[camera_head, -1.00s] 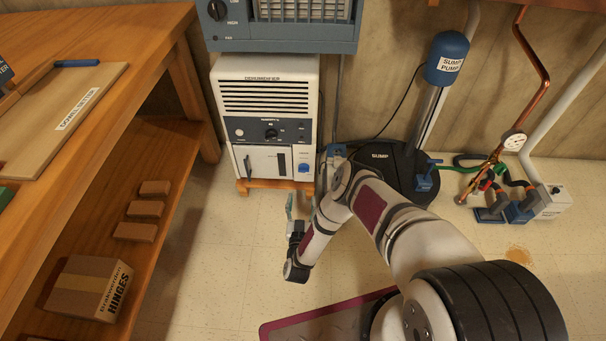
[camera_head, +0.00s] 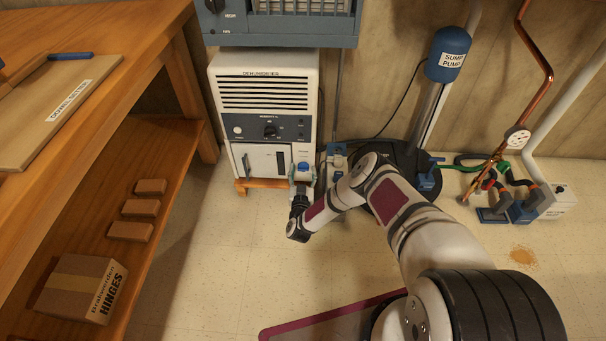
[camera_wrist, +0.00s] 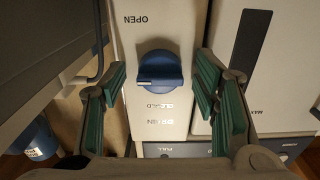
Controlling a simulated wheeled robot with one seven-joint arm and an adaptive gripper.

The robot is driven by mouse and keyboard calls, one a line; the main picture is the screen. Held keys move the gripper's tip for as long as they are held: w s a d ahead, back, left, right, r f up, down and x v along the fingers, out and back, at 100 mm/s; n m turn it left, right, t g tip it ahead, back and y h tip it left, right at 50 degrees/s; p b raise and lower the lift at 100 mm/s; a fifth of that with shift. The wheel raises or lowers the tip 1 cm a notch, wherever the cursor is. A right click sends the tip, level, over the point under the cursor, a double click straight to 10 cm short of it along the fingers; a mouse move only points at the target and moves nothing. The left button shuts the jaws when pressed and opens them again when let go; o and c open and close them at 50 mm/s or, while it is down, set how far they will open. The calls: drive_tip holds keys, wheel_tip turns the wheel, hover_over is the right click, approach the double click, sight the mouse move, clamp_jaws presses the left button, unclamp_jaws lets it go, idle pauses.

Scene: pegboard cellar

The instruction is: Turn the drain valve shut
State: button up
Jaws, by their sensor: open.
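The drain valve is a round blue knob (camera_wrist: 159,71) on a pale panel, with a raised grip bar lying crosswise in the wrist view. "OPEN" is lettered upside down above it, with more lettering below. In the head view the knob (camera_head: 303,167) is low on the right of the dehumidifier's front (camera_head: 265,115). My gripper (camera_wrist: 160,88) is open, its green-padded fingers on either side of the knob with gaps between. In the head view my gripper (camera_head: 301,186) is right at the knob and partly covers it.
Floor left of my arm is clear.

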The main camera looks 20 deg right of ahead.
drive_tip(key=shift+c, duration=0.2)
drive_tip(key=c, duration=1.1)
drive_tip(key=shift+r+n, duration=0.1)
drive_tip(key=shift+n, duration=0.2)
drive_tip(key=n+p, duration=0.1)
drive_tip(key=n, duration=0.7)
drive_tip(key=n+b, duration=0.1)
drive_tip(key=n, duration=0.4)
drive_tip(key=shift+d+n, duration=0.1)
drive_tip(key=shift+n, duration=2)
drive_tip(key=shift+s, duration=0.1)
